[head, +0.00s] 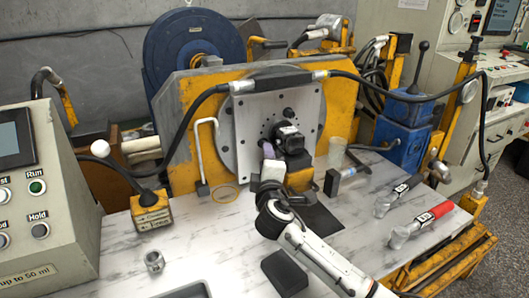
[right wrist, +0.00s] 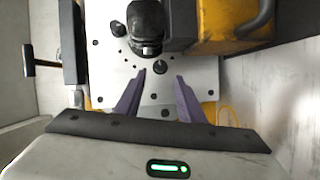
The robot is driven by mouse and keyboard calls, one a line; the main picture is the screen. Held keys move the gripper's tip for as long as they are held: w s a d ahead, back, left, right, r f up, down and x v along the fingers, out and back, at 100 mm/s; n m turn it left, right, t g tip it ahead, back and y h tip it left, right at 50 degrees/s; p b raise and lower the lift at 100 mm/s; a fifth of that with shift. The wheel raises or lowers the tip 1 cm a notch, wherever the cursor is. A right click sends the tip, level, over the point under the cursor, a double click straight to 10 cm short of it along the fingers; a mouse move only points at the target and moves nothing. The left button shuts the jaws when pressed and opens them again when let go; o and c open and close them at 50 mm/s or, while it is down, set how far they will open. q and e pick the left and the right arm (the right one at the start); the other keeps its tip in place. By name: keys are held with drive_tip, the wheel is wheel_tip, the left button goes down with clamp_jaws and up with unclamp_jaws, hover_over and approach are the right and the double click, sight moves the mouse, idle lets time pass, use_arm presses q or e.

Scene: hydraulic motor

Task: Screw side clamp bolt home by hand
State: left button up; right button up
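The hydraulic motor (head: 290,138) is a black body mounted on a light square plate (head: 245,125) held in a yellow fixture (head: 180,105). My right gripper (head: 268,152) is at the left side of the motor, in front of the plate. In the right wrist view its two purple fingers (right wrist: 160,80) are apart. A dark round bolt head (right wrist: 162,68) shows between the fingertips, on the plate beside the motor (right wrist: 146,22). I cannot tell whether the fingers touch it. Another dark knob (head: 288,112) sits on the plate above the motor. My left gripper is not in view.
A metal fitting (head: 154,261) and black block (head: 284,271) are at the front. Black hoses arch around the fixture.

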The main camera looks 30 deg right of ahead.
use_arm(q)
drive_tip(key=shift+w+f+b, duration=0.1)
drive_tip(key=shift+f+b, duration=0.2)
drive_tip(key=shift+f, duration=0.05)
use_arm(e)
drive_tip(key=x, duration=0.6)
drive_tip(key=shift+c, duration=0.5)
clamp_jaws()
use_arm(q)
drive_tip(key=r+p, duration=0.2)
drive_tip(key=p, duration=0.1)
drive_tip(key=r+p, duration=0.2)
drive_tip(key=p, duration=0.1)
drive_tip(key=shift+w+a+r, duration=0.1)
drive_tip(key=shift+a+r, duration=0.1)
use_arm(e)
drive_tip(key=m, duration=0.1)
drive_tip(key=m+y, duration=0.1)
drive_tip(key=m, duration=0.1)
drive_tip(key=m+g+y, duration=0.1)
drive_tip(key=shift+d+r+m, duration=0.15)
drive_tip(key=shift+r+m, duration=0.15)
